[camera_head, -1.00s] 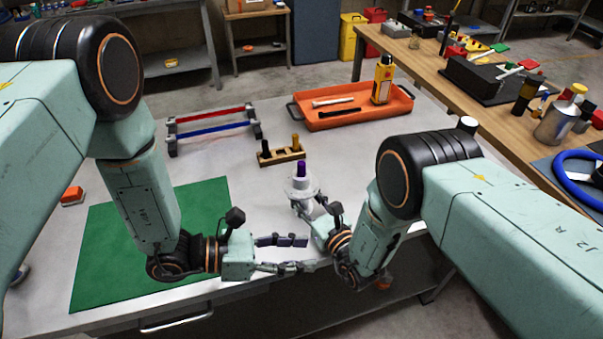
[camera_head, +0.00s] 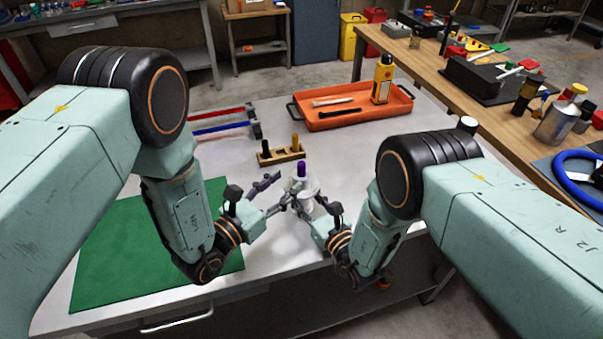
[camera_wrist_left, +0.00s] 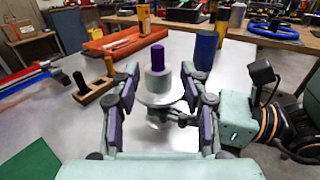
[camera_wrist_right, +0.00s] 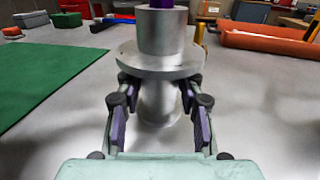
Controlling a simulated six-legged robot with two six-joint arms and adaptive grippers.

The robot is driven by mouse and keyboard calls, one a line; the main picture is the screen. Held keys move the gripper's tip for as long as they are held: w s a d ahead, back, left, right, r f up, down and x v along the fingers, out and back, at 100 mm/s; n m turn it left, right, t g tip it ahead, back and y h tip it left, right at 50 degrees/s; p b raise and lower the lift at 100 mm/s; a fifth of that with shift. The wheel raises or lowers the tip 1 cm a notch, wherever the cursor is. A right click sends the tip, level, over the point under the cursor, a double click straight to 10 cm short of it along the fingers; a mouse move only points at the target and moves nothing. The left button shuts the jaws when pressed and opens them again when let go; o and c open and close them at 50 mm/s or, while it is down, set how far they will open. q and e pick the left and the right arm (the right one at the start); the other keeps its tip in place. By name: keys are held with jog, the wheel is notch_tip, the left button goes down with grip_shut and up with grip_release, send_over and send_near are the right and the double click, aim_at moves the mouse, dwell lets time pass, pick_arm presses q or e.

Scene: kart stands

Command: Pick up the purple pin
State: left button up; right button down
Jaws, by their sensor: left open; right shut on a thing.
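The purple pin (camera_head: 301,170) stands upright in the top of a grey-white flanged metal part (camera_head: 303,186). The pin also shows in the left wrist view (camera_wrist_left: 158,56). My right gripper (camera_head: 309,213) is shut on the flanged part below its flange, as the right wrist view shows; there only the pin's lower end (camera_wrist_right: 161,3) is in frame. My left gripper (camera_head: 273,196) is open, with its fingers pointing toward the flanged part from the left. In the left wrist view the pin and flanged part stand between and beyond its fingers, and the pin is not gripped.
A wooden rack (camera_head: 280,156) with a black and a yellow pin stands behind. An orange tray (camera_head: 350,115) holds a yellow bottle (camera_head: 383,78). A green mat (camera_head: 110,250) lies at the left. A stand with red and blue rods (camera_head: 222,122) is at the back left.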

aim_at(299, 169)
pick_arm(q)
jog(key=x, duration=0.7)
jog(key=shift+w, duration=0.25)
jog(key=shift+a, duration=0.1)
grip_shut()
